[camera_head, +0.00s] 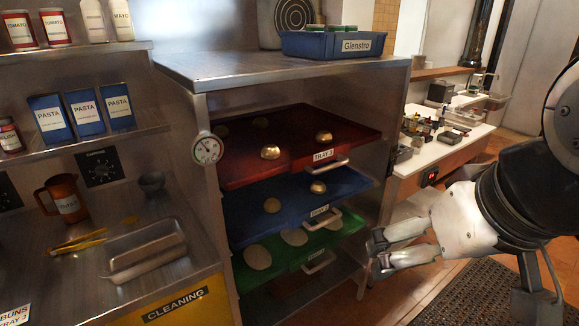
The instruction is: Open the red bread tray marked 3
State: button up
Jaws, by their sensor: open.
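The red bread tray (258,140), labelled "TRAY 3", is the top tray in the metal cabinet and carries several round golden buns. Its front handle (328,167) sits just below the label. It projects a little toward the right, as do the trays beneath it. My gripper (376,258) is open and empty at the lower right, outside the cabinet. It is below and to the right of the red tray's handle, apart from it. The fingers point left, near the cabinet's right side.
A blue tray (255,228) with buns and a green tray (318,242) with pale rounds lie below the red one. A gauge (206,149) hangs at the cabinet's left edge. A steel counter (190,222) with utensils is at left. Floor is free around the mat (465,297).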

aim_at(294, 128)
jog(key=i+l, duration=0.35)
jog(key=i+l+z, duration=0.15)
jog(key=i+l, duration=0.15)
jog(key=l, duration=0.25)
